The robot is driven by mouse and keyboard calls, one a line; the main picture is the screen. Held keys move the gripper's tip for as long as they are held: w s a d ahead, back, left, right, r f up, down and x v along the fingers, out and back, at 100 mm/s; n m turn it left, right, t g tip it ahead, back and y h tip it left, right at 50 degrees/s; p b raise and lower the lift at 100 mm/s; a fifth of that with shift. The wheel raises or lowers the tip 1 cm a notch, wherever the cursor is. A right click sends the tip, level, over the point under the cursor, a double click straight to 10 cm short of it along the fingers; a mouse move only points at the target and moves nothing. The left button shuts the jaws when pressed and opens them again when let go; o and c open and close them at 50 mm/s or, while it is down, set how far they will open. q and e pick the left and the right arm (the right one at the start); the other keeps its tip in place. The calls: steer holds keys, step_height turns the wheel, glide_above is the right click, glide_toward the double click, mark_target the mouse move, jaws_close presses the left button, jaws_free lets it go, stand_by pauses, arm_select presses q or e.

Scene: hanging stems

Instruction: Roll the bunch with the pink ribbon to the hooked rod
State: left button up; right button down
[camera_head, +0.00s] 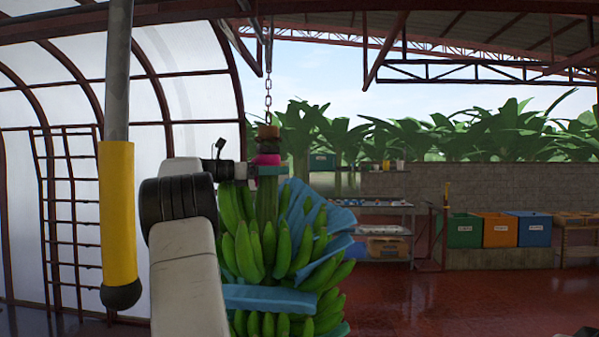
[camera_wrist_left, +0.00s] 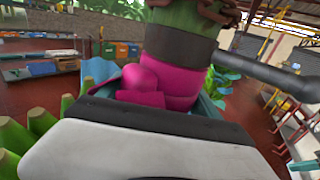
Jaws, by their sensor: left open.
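A bunch of green bananas (camera_head: 262,245) hangs from a chain, partly wrapped in blue sheeting. A pink ribbon (camera_head: 268,159) is around its stem near the top; the ribbon (camera_wrist_left: 165,82) fills the middle of the left wrist view, below a dark band on the stem. My left gripper (camera_head: 252,169) is open at the stem, just below the ribbon; whether it touches is unclear. A vertical grey rod with a yellow sleeve (camera_head: 117,210) and black rounded end hangs at the left, apart from the bunch. Its top is out of frame, so no hook shows. My right gripper is not in view.
A ladder-like red frame (camera_head: 70,215) stands at the left by the translucent wall. A metal shelf table (camera_head: 385,205) and green, orange and blue bins (camera_head: 500,230) stand at the back right. The red floor (camera_head: 450,300) between is clear.

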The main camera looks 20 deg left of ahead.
arm_select(q)
steer(key=v, duration=0.8)
stand_by(0.4)
